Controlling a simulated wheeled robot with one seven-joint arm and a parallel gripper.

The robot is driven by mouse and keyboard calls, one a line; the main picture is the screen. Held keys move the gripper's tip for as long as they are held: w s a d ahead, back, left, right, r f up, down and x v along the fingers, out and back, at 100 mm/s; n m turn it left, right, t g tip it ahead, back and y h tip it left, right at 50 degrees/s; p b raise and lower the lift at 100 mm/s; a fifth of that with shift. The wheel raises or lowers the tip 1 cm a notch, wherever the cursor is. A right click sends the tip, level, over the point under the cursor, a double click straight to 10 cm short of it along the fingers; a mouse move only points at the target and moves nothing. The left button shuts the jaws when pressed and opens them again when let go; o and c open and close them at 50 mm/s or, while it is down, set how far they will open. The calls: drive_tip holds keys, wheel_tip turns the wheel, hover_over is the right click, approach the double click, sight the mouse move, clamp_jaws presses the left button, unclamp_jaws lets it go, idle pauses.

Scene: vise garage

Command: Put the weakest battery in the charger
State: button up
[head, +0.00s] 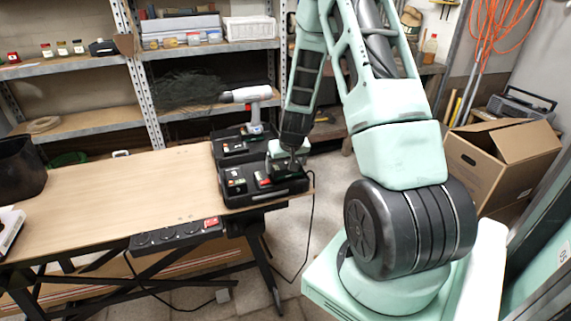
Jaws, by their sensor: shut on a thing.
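A black tray-like unit (268,197) sits at the right end of the wooden workbench; I cannot tell for sure whether it is the charger. A dark battery (236,185) with small light marks stands on its left part. A battery with a red top (263,180) stands in its middle. My gripper (291,165) points down over the unit's right part, shut on a dark thing that looks like a battery, mostly hidden. I cannot tell whether that thing touches the unit. Charge levels are too small to read.
A second black unit (229,150) lies behind, with a cordless drill (248,100) upright on it. A power strip (178,234) hangs on the bench's front edge. The bench middle (120,190) is clear. Shelves stand behind; a cardboard box (500,160) is at right.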

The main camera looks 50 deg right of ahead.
drive_tip(key=shift+f+b, duration=0.3)
drive_tip(key=shift+f, duration=0.05)
idle(0.3)
drive_tip(key=shift+f, duration=0.2)
